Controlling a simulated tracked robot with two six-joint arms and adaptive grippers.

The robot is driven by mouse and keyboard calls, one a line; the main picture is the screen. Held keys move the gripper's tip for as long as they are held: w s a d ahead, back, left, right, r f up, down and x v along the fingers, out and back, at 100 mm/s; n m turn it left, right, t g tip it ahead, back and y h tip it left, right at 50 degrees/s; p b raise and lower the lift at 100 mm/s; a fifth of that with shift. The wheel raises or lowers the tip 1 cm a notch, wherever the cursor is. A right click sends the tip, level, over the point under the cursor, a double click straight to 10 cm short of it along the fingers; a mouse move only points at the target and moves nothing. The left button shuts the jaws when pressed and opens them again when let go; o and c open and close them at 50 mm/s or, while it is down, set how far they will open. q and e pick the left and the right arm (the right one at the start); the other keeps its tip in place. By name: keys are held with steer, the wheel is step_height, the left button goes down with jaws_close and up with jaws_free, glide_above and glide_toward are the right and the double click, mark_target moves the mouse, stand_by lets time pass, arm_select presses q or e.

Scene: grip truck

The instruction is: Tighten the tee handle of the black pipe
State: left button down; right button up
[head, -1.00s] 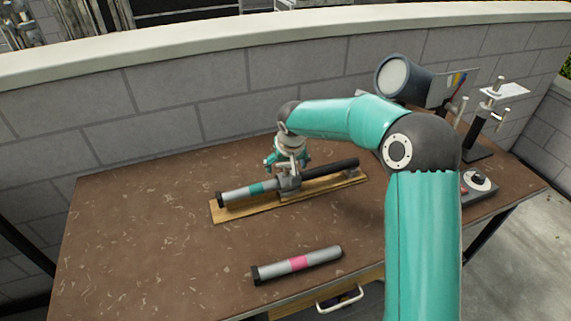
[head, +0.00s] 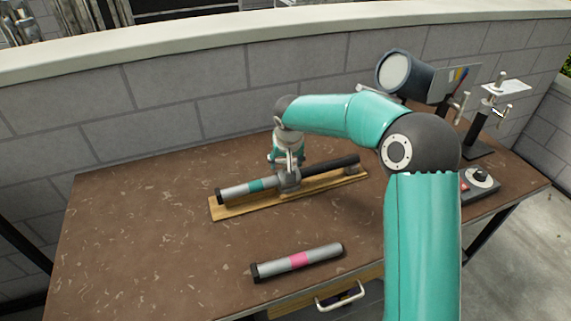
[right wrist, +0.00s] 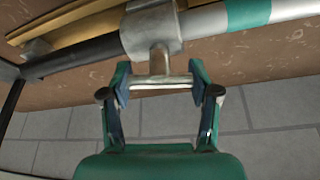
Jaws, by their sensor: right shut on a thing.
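The black pipe (head: 336,165) lies along a wooden board (head: 230,211) on the workbench. It meets a grey pipe with a teal band (head: 240,189) at a metal clamp (head: 289,182). In the right wrist view the clamp (right wrist: 150,32) has a T-shaped metal handle (right wrist: 160,80) standing out from it. My right gripper (right wrist: 158,82) is shut on the crossbar of this tee handle, one finger at each end. In the head view my right gripper (head: 286,160) is above the clamp and partly hides the handle. My left gripper is not in view.
A loose grey pipe with a pink band (head: 298,261) lies near the bench's front edge, above a drawer handle (head: 340,296). A lamp (head: 404,74), a metal stand (head: 489,117) and a dial box (head: 480,182) stand at the right. The bench's left side is clear.

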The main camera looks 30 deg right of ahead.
steer(key=m+h+b, duration=0.1)
steer(key=m+b, duration=0.2)
steer(key=shift+w+f, duration=0.1)
steer(key=shift+f, duration=0.1)
steer(key=shift+r+m+g+h+b, duration=0.1)
steer(key=shift+m+g+h+b, duration=0.3)
steer(key=shift+m, duration=0.6)
steer(key=shift+m+g, duration=0.4)
steer(key=shift+m, duration=0.5)
steer(key=m+g, duration=0.1)
steer(key=m, duration=0.1)
steer(key=shift+r+m+h, duration=0.15)
steer(key=shift+m+h, duration=0.15)
steer(key=shift+m+g+p, duration=0.7)
steer(key=shift+m+p, duration=0.2)
steer(key=shift+m, duration=0.8)
steer(key=o, duration=1.2)
